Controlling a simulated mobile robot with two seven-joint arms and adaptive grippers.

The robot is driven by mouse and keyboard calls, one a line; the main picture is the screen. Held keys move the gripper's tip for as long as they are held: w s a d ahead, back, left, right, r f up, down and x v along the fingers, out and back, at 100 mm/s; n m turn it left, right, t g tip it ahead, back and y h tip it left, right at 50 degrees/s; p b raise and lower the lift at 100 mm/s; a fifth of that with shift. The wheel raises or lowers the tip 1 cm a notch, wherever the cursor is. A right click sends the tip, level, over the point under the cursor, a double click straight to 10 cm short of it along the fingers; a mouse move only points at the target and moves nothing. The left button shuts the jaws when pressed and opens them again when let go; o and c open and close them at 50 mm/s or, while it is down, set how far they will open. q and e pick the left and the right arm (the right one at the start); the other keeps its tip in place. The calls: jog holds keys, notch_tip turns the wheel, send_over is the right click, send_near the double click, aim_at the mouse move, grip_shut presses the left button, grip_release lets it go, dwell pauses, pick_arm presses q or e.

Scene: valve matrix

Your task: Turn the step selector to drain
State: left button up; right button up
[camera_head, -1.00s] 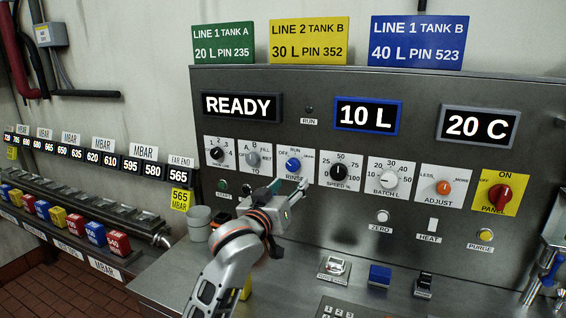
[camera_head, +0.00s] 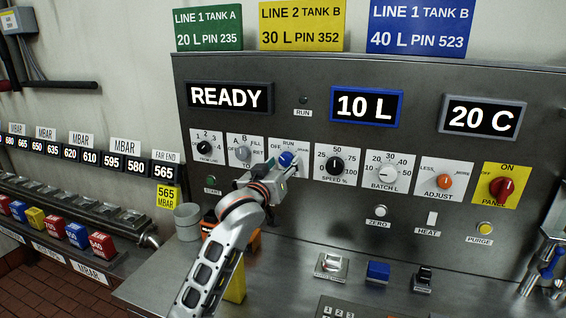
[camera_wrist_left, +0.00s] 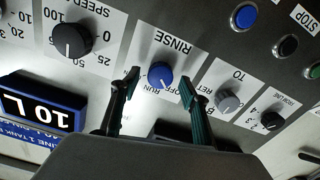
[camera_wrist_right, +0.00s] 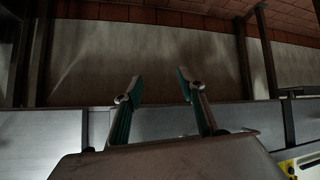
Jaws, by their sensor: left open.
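The blue selector knob (camera_head: 287,159) sits on a white plate marked OFF, RUN and RINSE, with a further mark too small to read surely. It also shows in the left wrist view (camera_wrist_left: 160,75), where its pointer seems to face the OFF and RUN side. My left gripper (camera_head: 291,168) is open in front of the panel, partly covering the knob and plate. In the left wrist view its fingers (camera_wrist_left: 161,82) stand on either side of the knob with gaps; I cannot tell any contact. My right gripper (camera_wrist_right: 160,82) is open and empty, away from the panel.
A grey knob (camera_head: 242,153) is left of the blue one and a black SPEED knob (camera_head: 336,165) is right, both close. The READY display (camera_head: 229,97) is above.

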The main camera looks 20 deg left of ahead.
pick_arm(q)
jog(key=shift+w, duration=0.4)
jog(key=c, duration=1.1)
